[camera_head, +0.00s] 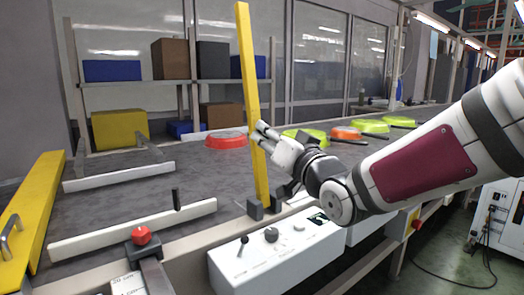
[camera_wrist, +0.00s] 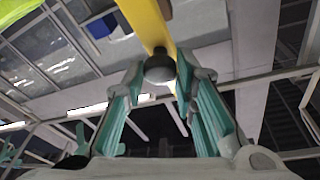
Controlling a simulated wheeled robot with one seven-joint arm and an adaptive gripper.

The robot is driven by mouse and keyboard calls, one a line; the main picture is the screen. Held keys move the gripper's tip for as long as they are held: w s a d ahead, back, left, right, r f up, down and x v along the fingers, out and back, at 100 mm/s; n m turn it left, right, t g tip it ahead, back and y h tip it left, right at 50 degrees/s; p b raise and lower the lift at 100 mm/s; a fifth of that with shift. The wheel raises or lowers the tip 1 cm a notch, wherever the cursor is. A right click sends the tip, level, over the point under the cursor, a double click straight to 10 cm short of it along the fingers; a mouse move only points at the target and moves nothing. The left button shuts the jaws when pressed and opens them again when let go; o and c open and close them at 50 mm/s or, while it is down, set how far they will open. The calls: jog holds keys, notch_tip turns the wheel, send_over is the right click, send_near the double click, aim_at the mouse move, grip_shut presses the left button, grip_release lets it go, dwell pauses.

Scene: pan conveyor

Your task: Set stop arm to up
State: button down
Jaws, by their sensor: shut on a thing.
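The stop arm (camera_head: 248,75) is a long yellow bar. It stands nearly upright from a dark bracket (camera_head: 262,209) at the conveyor's near edge, its top tilted slightly left. My gripper (camera_head: 262,136) is at the bar's middle, reaching in from the right. In the wrist view, the stop arm (camera_wrist: 146,22) runs up from a dark round knob (camera_wrist: 160,67). My gripper (camera_wrist: 160,75) has its teal-padded fingers on both sides of this knob, shut on it. In the head view the knob is hidden by the fingers.
The grey conveyor (camera_head: 130,195) carries a red pan (camera_head: 226,140) left of the bar and several green and orange pans behind my arm. A control box (camera_head: 275,255) and a red button (camera_head: 141,236) are in front. Another yellow bar (camera_head: 38,205) with a handle lies at left.

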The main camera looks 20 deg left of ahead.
jog(key=shift+s+d+f+t+y+b, duration=0.2)
jog(key=shift+s+d+t+b, duration=0.2)
jog(key=shift+b, duration=0.2)
jog(key=shift+s+d+f+t+y+b, duration=0.1)
jog(key=shift+s+d+t+y+b, duration=0.15)
jog(key=shift+d+b, duration=0.3)
jog(key=c, duration=1.3)
grip_release()
jog(key=shift+s, duration=0.1)
jog(key=v, duration=1.1)
jog(key=shift+s+d+f, duration=0.15)
jog(key=shift+s+d, duration=0.15)
